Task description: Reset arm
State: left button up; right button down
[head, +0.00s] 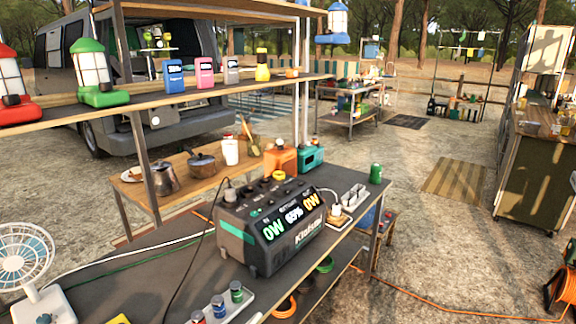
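Neither of my grippers nor either arm shows in the head view, so their pose and whether they hold anything are hidden. The view is over a dark workbench (172,262) with a large power station (268,228) on it. Its display reads 0W, 65% and 0W.
A white fan (25,255) stands at the left, and a tray (238,304) with small jars is at the front edge. A shelf (140,98) with lanterns hangs over the bench. Cables cross the bench. A wooden counter (540,175) stands right, with open ground between.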

pick_arm(q)
jog(key=s+a+f+n+g+y, duration=0.3)
jog(key=s+a+f, duration=0.4)
jog(key=f, duration=0.4)
jog(key=s+a+f+n+g+y, duration=0.2)
jog(key=s+a+f+n+y, duration=0.2)
jog(key=f, duration=0.8)
jog(key=s+a+n, duration=0.2)
jog(key=s+a, duration=0.2)
jog(key=shift+n+g, duration=0.3)
jog(key=shift+g, duration=0.1)
